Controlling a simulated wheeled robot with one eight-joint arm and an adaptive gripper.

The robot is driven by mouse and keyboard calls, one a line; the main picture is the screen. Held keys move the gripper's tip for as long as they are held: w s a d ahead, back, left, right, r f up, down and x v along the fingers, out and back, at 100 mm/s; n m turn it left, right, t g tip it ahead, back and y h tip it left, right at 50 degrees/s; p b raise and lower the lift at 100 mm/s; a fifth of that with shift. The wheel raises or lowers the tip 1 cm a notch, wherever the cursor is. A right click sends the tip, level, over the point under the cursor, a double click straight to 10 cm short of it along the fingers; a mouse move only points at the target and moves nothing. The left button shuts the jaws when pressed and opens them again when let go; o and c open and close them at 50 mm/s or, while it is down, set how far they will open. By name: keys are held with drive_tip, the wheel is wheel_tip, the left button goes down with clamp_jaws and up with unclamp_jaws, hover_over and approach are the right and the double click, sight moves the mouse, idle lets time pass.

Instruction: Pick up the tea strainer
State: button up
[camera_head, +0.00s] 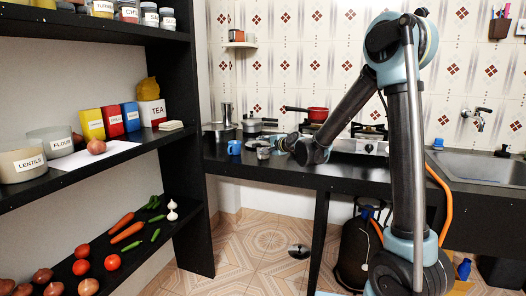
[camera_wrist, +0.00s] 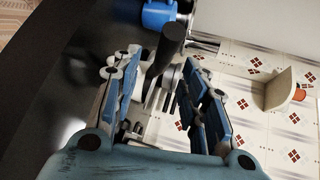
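A small grey metal item that looks like the tea strainer (camera_head: 264,153) is on the dark counter, just right of the blue mug (camera_head: 234,147). It is small and partly confused with my gripper (camera_head: 279,144), which is low over the counter beside it. In the wrist view my gripper (camera_wrist: 163,92) has its two fingers spread apart. A dark tapered handle (camera_wrist: 168,47) shows between and beyond them, with visible space on both sides. I cannot tell whether it belongs to the strainer or a pan. The blue mug is at the top of the wrist view (camera_wrist: 158,14).
Steel pots (camera_head: 218,132) and a lidded pan (camera_head: 252,126) stand behind the mug. A red pan (camera_head: 317,113) sits on the stove (camera_head: 358,145) at right. A black shelf (camera_head: 95,170) with food borders the left. A small wall shelf (camera_wrist: 272,90) is above.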

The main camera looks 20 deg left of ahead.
sight(260, 146)
drive_tip(key=shift+x, duration=1.1)
clamp_jaws()
drive_tip(key=shift+r, duration=0.15)
